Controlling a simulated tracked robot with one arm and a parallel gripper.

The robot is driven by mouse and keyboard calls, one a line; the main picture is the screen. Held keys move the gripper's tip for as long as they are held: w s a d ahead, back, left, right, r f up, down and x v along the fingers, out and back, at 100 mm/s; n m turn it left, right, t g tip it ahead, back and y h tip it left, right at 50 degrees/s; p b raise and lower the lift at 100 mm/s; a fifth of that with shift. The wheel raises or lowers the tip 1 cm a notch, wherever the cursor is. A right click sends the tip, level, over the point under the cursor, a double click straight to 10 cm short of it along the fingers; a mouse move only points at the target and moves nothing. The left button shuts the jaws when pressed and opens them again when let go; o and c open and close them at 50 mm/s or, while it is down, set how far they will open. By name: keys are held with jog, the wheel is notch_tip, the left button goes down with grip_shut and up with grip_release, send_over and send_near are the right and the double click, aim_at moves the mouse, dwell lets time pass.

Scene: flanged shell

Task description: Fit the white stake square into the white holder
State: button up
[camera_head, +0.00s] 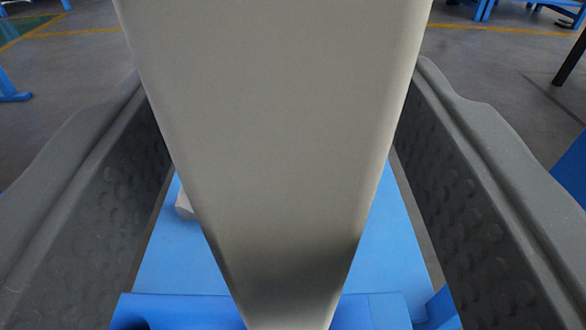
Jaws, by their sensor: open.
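A large pale grey-white block, which looks like the white stake square (275,130), fills the middle of the view. It runs off the top edge and narrows toward the bottom, with a dark shadow low on its face. My gripper (278,75) is open, with one dark grey dimpled jaw on each side of the block. The block's edges overlap the jaws' inner edges in the picture. I cannot tell whether either jaw touches it. A small whitish piece (184,205) shows partly behind the block's left edge. I cannot tell whether it is the white holder.
A blue flat surface (180,260) lies below and behind the block, with raised blue parts along the bottom. A grey floor (490,65) with yellow lines and other blue stands lies beyond. A blue part stands close at the right edge.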

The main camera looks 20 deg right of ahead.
jog(key=shift+w+d, duration=0.15)
jog(key=shift+w, duration=0.35)
grip_shut()
